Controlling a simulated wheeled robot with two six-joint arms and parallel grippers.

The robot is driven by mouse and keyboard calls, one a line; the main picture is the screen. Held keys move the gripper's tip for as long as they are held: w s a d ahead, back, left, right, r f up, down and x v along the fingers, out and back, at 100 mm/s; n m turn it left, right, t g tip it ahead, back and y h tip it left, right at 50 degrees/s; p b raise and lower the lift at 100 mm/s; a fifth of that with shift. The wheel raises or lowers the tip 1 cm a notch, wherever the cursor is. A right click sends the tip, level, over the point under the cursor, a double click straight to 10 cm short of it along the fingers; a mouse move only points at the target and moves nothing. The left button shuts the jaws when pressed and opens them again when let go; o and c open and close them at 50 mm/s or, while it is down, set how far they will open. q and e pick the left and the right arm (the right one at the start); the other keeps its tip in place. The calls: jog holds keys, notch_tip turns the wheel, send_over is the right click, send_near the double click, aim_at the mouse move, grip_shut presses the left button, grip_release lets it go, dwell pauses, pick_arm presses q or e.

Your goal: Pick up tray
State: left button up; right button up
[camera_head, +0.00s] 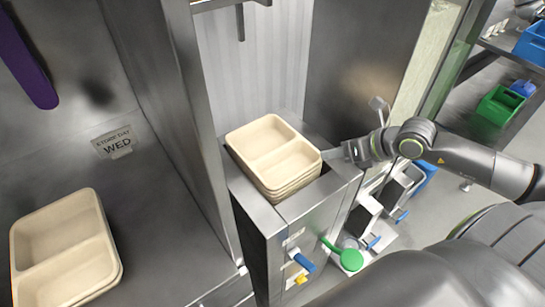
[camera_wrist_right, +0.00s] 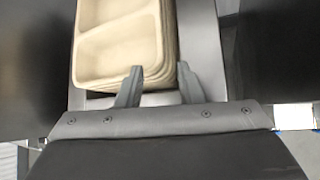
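A stack of beige two-compartment trays (camera_head: 282,163) sits in a metal dispenser (camera_head: 333,190) in the middle of the head view. The stack also shows at the top of the right wrist view (camera_wrist_right: 118,50). My right gripper (camera_head: 338,155) is at the right edge of the dispenser, close beside the stack. In the right wrist view, its two fingers (camera_wrist_right: 158,80) are apart, with the stack's near corner reaching toward the gap between them. I cannot tell whether they touch it. My left gripper is not in view.
Another beige tray (camera_head: 112,266) lies on the metal counter (camera_head: 165,235) at the left. A metal post (camera_head: 200,120) stands between counter and dispenser. A blue knob (camera_head: 304,263) and a green round part (camera_head: 352,260) are at the dispenser's front. Green and blue bins (camera_head: 500,107) stand far right.

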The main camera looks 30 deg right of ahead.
jog(key=shift+x, duration=1.2)
grip_shut()
